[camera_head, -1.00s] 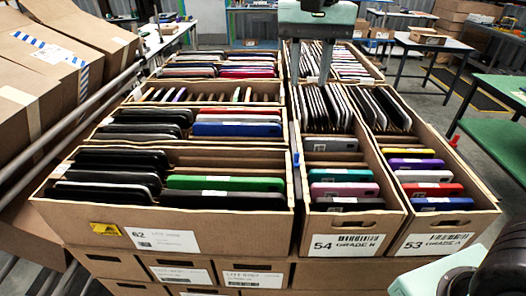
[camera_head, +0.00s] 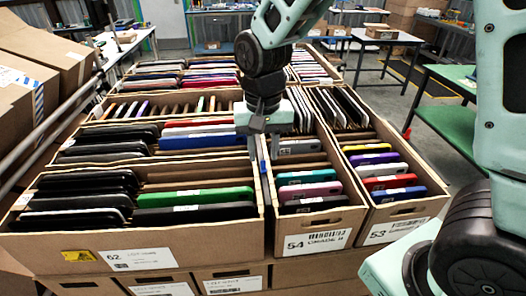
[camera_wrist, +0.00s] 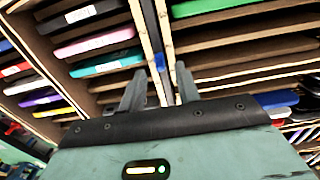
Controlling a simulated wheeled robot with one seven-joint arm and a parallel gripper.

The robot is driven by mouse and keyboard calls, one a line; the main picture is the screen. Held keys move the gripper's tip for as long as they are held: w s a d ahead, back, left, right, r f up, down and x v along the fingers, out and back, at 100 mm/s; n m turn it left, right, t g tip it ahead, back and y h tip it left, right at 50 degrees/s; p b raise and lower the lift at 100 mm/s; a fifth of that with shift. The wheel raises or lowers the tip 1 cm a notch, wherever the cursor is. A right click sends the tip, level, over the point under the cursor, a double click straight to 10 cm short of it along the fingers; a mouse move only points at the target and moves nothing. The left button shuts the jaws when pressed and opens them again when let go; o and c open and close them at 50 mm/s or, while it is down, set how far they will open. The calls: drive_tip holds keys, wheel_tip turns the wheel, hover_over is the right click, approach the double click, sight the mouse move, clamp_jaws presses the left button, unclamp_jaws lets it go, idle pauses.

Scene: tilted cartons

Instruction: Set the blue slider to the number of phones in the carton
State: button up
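The blue slider (camera_head: 262,157) sits on the narrow strip between carton 62 (camera_head: 190,242) and carton 54 (camera_head: 348,215). In the wrist view, a small blue piece (camera_wrist: 161,62) on this strip shows between my fingertips. My gripper (camera_head: 263,146) points down over the strip, its fingers apart and on either side of it; the wrist view shows the gripper (camera_wrist: 161,78) open too. I cannot tell whether a finger touches the slider. Carton 54 holds several phones, including a teal phone (camera_head: 303,177) and a pink phone (camera_head: 310,189). Carton 62 holds black phones and a green phone (camera_head: 195,196).
Carton 53 (camera_head: 418,215), with coloured phones, stands to the right of carton 54. More phone-filled cartons stand behind. Closed cartons (camera_head: 45,60) lie at the far left behind a metal rail. A green table (camera_head: 455,130) stands at the right.

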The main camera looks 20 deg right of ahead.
drive_tip(key=shift+f, duration=1)
clamp_jaws()
drive_tip(key=shift+w+d+p, duration=0.1)
drive_tip(key=shift+w+d, duration=0.1)
drive_tip(key=shift+w, duration=0.5)
drive_tip(key=shift+w+d+p, duration=0.1)
drive_tip(key=shift+w+d, duration=0.15)
drive_tip(key=shift+w, duration=0.4)
drive_tip(key=shift+w+d+p, duration=0.1)
drive_tip(key=shift+w+d, duration=0.1)
drive_tip(key=shift+w, duration=0.5)
unclamp_jaws()
wheel_tip(320, 180, up, 18)
drive_tip(key=b, duration=0.3)
drive_tip(key=shift+f, duration=0.25)
